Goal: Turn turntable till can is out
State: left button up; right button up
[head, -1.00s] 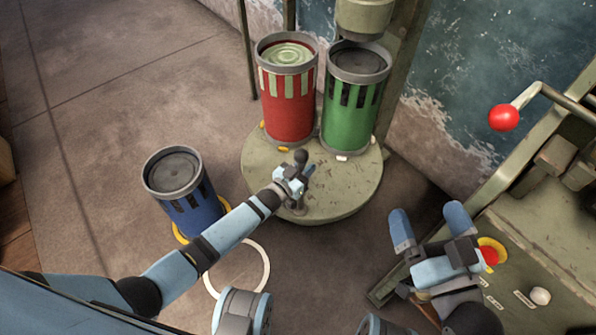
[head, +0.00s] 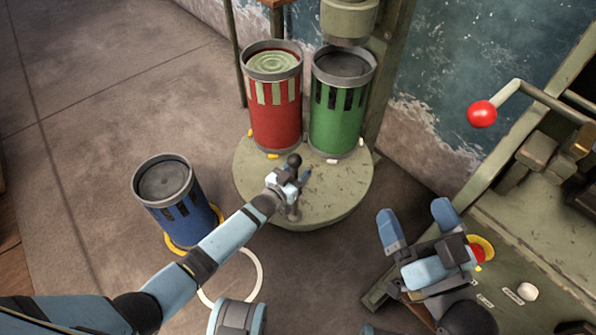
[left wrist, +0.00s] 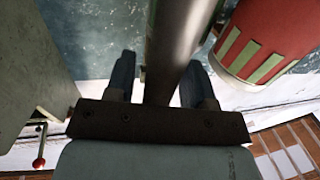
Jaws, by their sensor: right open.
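The round grey-green turntable (head: 335,190) carries a red can (head: 274,110) with a pale green top and a green can (head: 337,115) with a dark top. Both stand upright at its back; the green can is under a hanging press head (head: 349,18). My left gripper (head: 298,182) is at the dark-knobbed handle post (head: 294,207) on the turntable's front. In the left wrist view the post (left wrist: 178,45) crosses between the fingers (left wrist: 160,80); whether they press on it is unclear. My right gripper (head: 418,222) is open and empty beside the console.
A blue can (head: 177,200) stands on the floor at the left, in a yellow ring. A white floor ring (head: 258,270) is empty. The console (head: 540,225) at the right has a red-knobbed lever (head: 482,114) and a red button (head: 478,254). Water lies beyond the quay edge.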

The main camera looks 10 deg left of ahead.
pick_arm(q)
jog(key=shift+s, duration=0.1)
jog(key=shift+s+a, duration=0.1)
jog(key=shift+s, duration=0.15)
jog(key=p+v, duration=0.3)
jog(key=v, duration=1)
jog(key=shift+p, duration=0.4)
pick_arm(e)
notch_tip(320, 180, down, 7)
jog(key=d+g+h, duration=0.2)
jog(key=g, duration=0.1)
jog(key=shift+s+d+h, duration=0.2)
jog(key=shift+d+h, duration=0.1)
jog(key=shift+d, duration=0.05)
pick_arm(q)
jog(key=shift+a, duration=0.15)
pick_arm(e)
jog(key=shift+r, duration=0.1)
